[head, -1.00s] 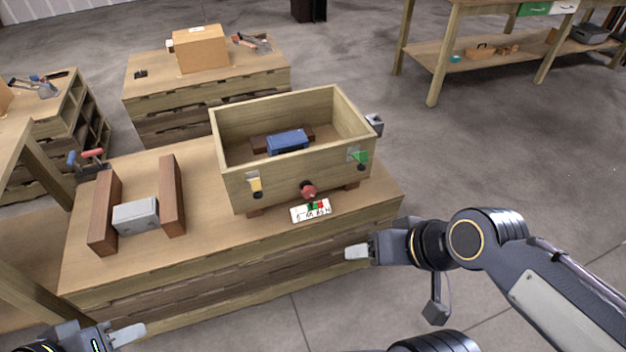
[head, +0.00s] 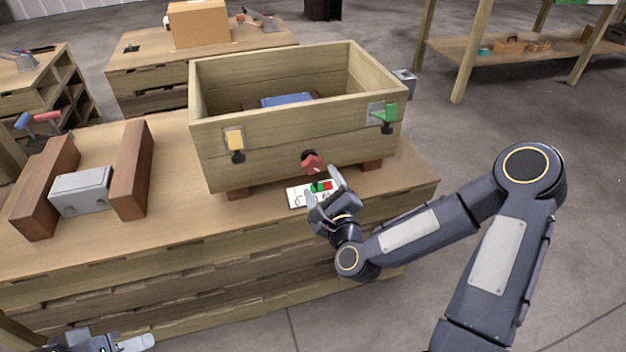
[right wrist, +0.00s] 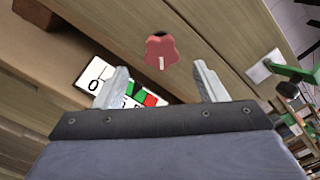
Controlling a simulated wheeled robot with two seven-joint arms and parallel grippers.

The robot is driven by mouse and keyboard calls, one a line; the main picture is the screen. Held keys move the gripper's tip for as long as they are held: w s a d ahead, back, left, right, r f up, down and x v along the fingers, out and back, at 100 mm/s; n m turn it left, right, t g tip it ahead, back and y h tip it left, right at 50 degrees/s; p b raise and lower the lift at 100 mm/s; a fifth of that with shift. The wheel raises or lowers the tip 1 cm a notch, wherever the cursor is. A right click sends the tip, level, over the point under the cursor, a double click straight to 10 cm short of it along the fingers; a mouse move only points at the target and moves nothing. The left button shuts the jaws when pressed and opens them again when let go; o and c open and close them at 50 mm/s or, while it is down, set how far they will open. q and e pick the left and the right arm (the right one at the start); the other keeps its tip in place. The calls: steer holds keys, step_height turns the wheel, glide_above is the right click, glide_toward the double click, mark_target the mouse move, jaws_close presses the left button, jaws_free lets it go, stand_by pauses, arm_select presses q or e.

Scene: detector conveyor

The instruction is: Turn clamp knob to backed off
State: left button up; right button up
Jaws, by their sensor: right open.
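The red clamp knob (head: 312,162) sticks out of the front wall of the wooden box (head: 275,150), low and near its middle. In the right wrist view the knob (right wrist: 161,52) is star-shaped with a pale mark, beyond and between the fingertips. My right gripper (head: 324,187) is open and empty, just in front of and below the knob, apart from it. A white label card (head: 298,195) with green and red fields lies below the knob, partly hidden by the gripper. My left gripper (head: 130,343) shows only in part at the bottom left.
A yellow latch (head: 234,139) and a green lever (head: 387,116) sit on the box front, either side of the knob. A blue block (head: 286,99) is inside the box. A grey block (head: 82,190) stands between two brown bars on the bench at left.

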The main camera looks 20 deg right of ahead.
mark_target(314, 168)
steer(key=w, duration=0.7)
steer(key=shift+w+a+b, duration=0.1)
steer(key=shift+w+b, duration=0.2)
steer(key=shift+b, duration=0.05)
steer(key=c, duration=1)
steer(key=shift+n, duration=0.3)
